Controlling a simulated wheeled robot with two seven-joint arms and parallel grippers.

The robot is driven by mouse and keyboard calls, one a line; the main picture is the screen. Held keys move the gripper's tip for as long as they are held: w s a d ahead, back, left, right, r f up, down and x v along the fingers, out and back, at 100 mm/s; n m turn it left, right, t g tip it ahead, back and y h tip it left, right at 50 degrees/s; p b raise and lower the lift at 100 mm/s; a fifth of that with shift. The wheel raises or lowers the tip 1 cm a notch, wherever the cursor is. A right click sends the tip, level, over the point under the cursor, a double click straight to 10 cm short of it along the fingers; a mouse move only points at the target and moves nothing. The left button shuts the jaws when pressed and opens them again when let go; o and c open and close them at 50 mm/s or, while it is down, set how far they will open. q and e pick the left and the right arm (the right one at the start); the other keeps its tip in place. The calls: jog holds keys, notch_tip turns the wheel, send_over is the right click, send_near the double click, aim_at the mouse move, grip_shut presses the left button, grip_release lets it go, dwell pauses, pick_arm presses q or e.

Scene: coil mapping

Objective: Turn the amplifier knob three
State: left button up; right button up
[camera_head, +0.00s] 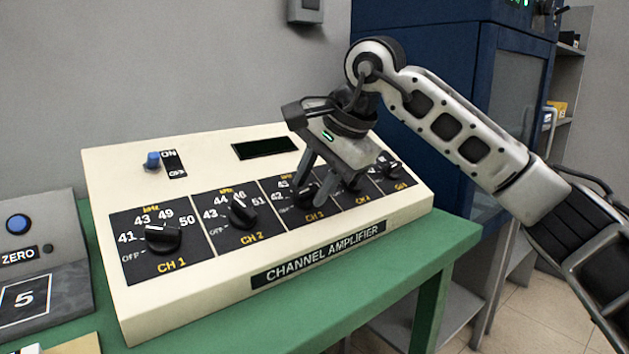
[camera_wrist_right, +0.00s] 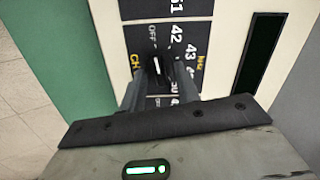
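The cream channel amplifier (camera_head: 190,280) stands on a green table, with a row of black knobs on dark panels. The CH 3 knob (camera_head: 307,196) is partly hidden behind my right gripper (camera_head: 309,194). In the right wrist view that knob (camera_wrist_right: 157,69) shows a white mark and sits between the two fingers of my right gripper (camera_wrist_right: 158,82). The fingers are apart, one on each side of the knob. Small gaps seem to show beside it, though contact is hard to judge. My left gripper is not in view.
The CH 1 knob (camera_head: 163,238) and CH 2 knob (camera_head: 243,213) are left of my right gripper; further knobs (camera_head: 388,167) are close on its right. A blue switch (camera_head: 152,160) and dark display (camera_head: 265,148) sit behind. A grey ZERO box (camera_head: 35,255) stands at left, a blue cabinet (camera_head: 440,60) behind.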

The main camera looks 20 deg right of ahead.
grip_shut()
